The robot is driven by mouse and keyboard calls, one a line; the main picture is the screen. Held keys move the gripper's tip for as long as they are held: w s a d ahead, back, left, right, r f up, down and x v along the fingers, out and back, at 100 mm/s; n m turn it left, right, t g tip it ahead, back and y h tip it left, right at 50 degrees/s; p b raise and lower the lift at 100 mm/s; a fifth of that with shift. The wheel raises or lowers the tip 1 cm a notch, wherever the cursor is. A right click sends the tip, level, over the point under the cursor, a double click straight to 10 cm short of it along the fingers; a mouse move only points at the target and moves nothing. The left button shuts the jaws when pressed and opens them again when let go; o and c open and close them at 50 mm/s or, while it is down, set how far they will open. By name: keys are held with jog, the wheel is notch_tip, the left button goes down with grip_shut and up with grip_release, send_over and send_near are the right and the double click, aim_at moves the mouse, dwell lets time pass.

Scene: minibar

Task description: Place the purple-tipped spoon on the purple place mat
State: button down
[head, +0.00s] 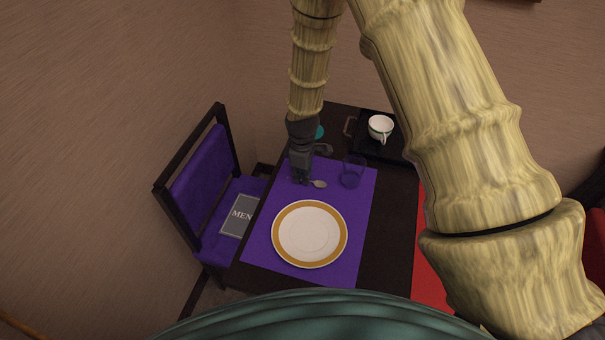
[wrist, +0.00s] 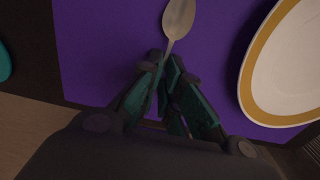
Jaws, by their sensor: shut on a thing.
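A metal spoon (wrist: 179,17) shows its bowl in the wrist view, pointing away from my gripper over the purple place mat (wrist: 100,50). Its handle runs between my fingers, and any purple tip is hidden. My gripper (wrist: 168,75) is shut on the spoon. In the head view my gripper (head: 302,181) is at the far part of the purple place mat (head: 262,225), with the spoon bowl (head: 319,184) showing just to its right. The spoon is over or on the mat; I cannot tell whether it touches it.
A white plate with a gold rim (head: 309,234) lies on the mat. A blue glass (head: 352,172) stands at its far right. A tray (head: 398,150) holds a white cup (head: 380,127). A purple chair (head: 205,185) with a menu (head: 240,215) is at the left. A red mat (head: 423,260) lies right.

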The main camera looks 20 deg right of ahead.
jog(key=c, duration=1.6)
grip_release()
jog(key=shift+r, duration=0.1)
jog(key=shift+r+b, duration=1.45)
jog(key=shift+r, duration=4.5)
